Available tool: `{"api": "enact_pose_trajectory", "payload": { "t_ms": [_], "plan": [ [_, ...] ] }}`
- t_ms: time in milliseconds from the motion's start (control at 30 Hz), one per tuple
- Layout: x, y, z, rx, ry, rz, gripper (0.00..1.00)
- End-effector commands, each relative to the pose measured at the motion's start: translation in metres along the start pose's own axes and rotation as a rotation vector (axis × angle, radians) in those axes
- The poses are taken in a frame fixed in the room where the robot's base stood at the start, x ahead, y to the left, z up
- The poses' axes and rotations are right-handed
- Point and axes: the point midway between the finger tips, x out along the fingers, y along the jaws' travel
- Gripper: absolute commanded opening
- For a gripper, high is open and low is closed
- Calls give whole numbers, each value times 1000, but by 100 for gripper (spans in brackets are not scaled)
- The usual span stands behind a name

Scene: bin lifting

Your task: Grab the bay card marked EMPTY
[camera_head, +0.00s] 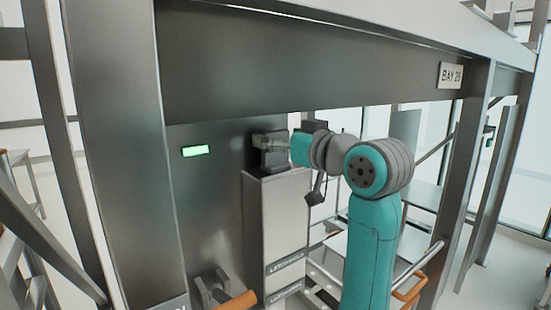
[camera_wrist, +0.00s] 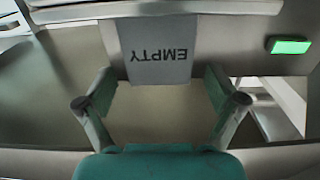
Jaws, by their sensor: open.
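The grey-white bay card (camera_wrist: 158,50) marked EMPTY shows upside down at the top middle of the wrist view. Its lettering is dark. My gripper (camera_wrist: 160,88) is open, with one finger on each side of the card's near edge and a gap on both sides. Nothing is held between the fingers. In the head view my gripper (camera_head: 283,146) reaches left to a dark block on the bay panel. The card's face cannot be made out there.
A green light (camera_head: 196,151) glows on the panel left of my gripper; it also shows in the wrist view (camera_wrist: 290,46). A metal beam (camera_head: 300,75) runs above the arm, with a BAY sign (camera_head: 451,76) at right. A pale latch-labelled box (camera_head: 285,215) stands below the gripper. An orange handle (camera_head: 236,301) is lower down.

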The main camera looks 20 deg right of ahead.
Motion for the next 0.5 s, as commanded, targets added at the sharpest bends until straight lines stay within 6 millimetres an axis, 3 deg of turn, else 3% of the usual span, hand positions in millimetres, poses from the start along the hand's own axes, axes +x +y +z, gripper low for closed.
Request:
{"api": "enact_pose_trajectory", "payload": {
  "t_ms": [133,367,400,500],
  "plan": [
    [13,0,0,1,-1,0,94],
    [15,0,0,0,0,0,94],
    [15,0,0,0,0,0,91],
    [15,0,0,0,0,0,66]
  ]
}}
